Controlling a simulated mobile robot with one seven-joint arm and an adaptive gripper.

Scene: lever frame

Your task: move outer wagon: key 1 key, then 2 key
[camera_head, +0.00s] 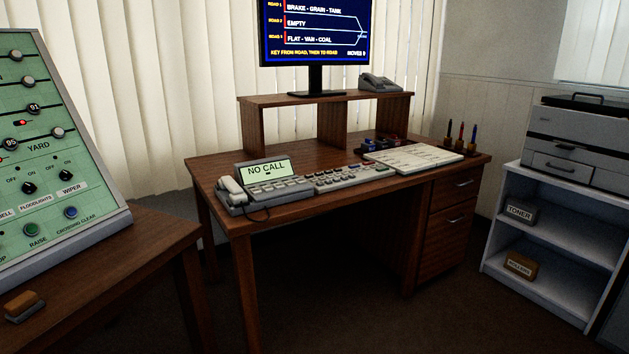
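A pale keyboard (345,178) lies near the front edge of the wooden desk, right of the phone console. Its keys are too small to read, so I cannot tell the 1 key from the 2 key. The monitor (314,32) stands on the desk's raised shelf, its top cut off. It lists road 1 as brake, grain, tank; road 2 as empty; road 3 as flat, van, coal. Its bottom line reads "key from road, then to road" and "moves 0". My gripper is not in view.
A phone console (262,184) reading "NO CALL" stands left of the keyboard. A white chart or pad (413,159) lies to its right. A sloped green yard panel (45,165) stands on another table at left. A shelf unit (540,240) with a printer stands right. Floor shows between.

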